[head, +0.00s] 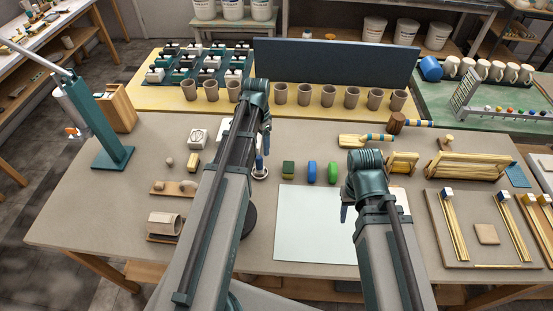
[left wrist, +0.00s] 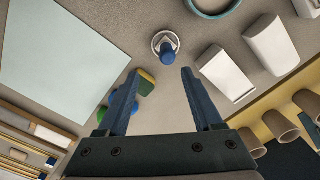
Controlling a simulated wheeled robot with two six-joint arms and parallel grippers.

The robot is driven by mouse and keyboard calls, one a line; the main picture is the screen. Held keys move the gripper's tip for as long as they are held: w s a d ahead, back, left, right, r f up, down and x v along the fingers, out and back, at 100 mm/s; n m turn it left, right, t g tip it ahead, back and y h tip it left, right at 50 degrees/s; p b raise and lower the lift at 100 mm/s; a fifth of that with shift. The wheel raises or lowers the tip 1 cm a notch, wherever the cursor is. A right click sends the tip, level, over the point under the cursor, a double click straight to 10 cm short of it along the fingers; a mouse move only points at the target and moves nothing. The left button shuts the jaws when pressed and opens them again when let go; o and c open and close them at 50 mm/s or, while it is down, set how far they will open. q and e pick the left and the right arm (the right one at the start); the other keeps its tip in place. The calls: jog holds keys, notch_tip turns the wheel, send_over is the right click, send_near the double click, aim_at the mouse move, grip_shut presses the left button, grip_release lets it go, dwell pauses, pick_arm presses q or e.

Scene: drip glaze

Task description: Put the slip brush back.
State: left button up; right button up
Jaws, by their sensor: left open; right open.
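A blue, upright, rounded-top item (head: 259,163) stands in a small pale round holder (head: 259,175); it may be the slip brush, but I cannot tell for sure. In the left wrist view the blue item (left wrist: 168,50) sits in its round holder (left wrist: 157,38), just beyond my fingertips. My left gripper (left wrist: 161,74) is open and empty, pointing down toward it, with nothing between its fingers. In the head view my left gripper (head: 266,135) hides part of the table. My right gripper (head: 344,212) is open beside the pale sheet's right part, apart from other objects.
A pale sheet (head: 310,235) lies mid-table. Brown cups (head: 328,96) line the back. White blocks (head: 198,136) stand left; a wooden tray (head: 480,264) lies right.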

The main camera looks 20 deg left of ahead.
pick_arm(q)
jog(key=s+d+n, duration=0.1)
jog(key=s+d, duration=0.7)
jog(key=d, duration=0.3)
jog(key=s+d+n+y, duration=0.1)
jog(key=s+d, duration=0.8)
jog(key=d, duration=0.2)
jog(key=shift+w, duration=0.1)
